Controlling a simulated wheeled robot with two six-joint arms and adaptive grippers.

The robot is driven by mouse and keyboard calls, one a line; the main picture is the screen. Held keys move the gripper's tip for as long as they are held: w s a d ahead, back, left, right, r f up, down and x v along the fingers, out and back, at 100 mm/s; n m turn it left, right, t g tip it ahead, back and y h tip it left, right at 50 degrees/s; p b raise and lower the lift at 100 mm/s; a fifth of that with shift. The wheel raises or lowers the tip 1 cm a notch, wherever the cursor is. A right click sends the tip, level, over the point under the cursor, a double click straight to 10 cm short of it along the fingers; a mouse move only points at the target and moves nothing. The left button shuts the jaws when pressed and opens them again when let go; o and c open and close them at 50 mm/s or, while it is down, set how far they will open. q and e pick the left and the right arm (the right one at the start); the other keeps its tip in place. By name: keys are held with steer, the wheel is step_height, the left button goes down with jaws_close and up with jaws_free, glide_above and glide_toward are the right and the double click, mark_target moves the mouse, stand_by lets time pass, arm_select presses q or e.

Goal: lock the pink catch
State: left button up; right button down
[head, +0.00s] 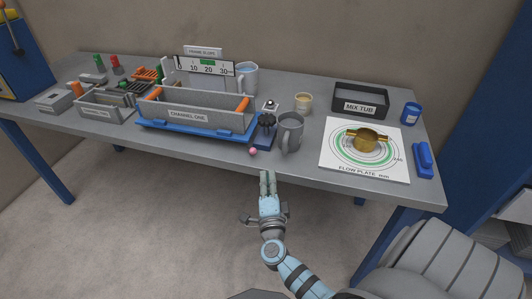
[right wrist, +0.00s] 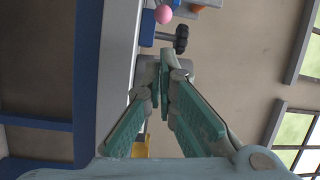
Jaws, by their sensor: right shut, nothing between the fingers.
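The pink catch shows as a small pink ball (head: 253,152) at the table's front edge, just in front of the right end of the blue base (head: 190,133) under the CHANNEL ONE trough (head: 188,115). In the right wrist view the pink ball (right wrist: 163,14) is at the top, beyond the fingertips. My right gripper (head: 267,176) is shut and empty, in front of the table edge, below and slightly right of the ball and apart from it. Its closed fingers (right wrist: 164,70) fill the middle of the right wrist view. My left gripper is not in view.
A dark knobbed part (head: 266,124) stands beside the trough's right end. A grey mug (head: 291,133) stands close to its right. The flow plate (head: 340,163) with a brass cup (head: 367,140) lies further right. Free space lies in front of the table edge.

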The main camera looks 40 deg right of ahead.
mark_target(266, 161)
steer(key=b+x, duration=0.1)
steer(key=x, duration=0.9)
steer(key=shift+f+b, duration=0.1)
steer(key=shift+b, duration=0.25)
